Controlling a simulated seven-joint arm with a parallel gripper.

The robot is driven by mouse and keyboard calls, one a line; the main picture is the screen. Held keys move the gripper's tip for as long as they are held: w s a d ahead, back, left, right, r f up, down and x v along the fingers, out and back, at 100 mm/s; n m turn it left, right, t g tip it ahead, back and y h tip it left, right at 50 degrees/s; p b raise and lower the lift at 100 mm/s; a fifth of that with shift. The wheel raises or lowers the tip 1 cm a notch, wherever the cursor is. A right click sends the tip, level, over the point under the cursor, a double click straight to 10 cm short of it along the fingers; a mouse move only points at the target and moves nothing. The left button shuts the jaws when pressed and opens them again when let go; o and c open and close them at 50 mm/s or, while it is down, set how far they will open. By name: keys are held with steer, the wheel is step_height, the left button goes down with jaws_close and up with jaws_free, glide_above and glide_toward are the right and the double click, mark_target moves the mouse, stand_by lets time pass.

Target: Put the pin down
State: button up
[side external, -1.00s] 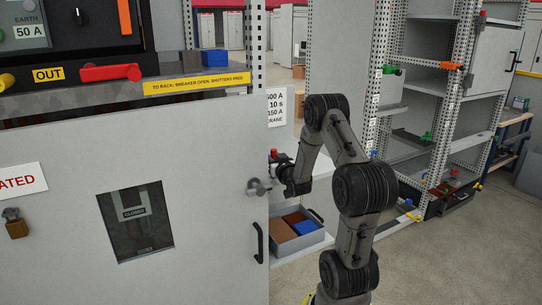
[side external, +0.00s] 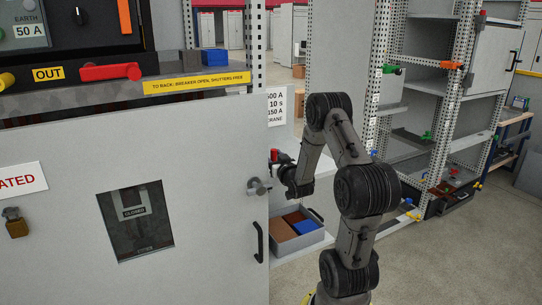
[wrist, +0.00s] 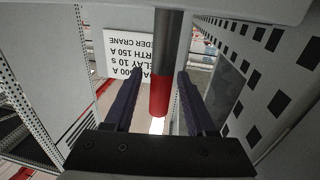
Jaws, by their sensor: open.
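The pin (wrist: 160,60) shows in the wrist view as a grey metal rod with a red end. It stands between the two dark fingers of my gripper (wrist: 160,105), with a visible gap on each side. My gripper is open. In the side view my gripper (side external: 279,170) is beside the free edge of the grey cabinet door, near the door's knob. A small red part (side external: 274,155) shows there at the gripper, probably the pin's red end. The pin's far end is out of sight in the wrist view, so I cannot tell what supports it.
The large grey door (side external: 60,200) with a window and black handle fills the left. A grey tray (side external: 301,244) with brown and blue boxes is below my gripper. A white sign (wrist: 135,58) hangs behind the fingers. Perforated posts and shelves (side external: 440,64) stand at right.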

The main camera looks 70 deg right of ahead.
mark_target(275, 158)
steer(key=v, duration=0.6)
steer(key=shift+a, duration=0.1)
steer(key=shift+r, duration=0.1)
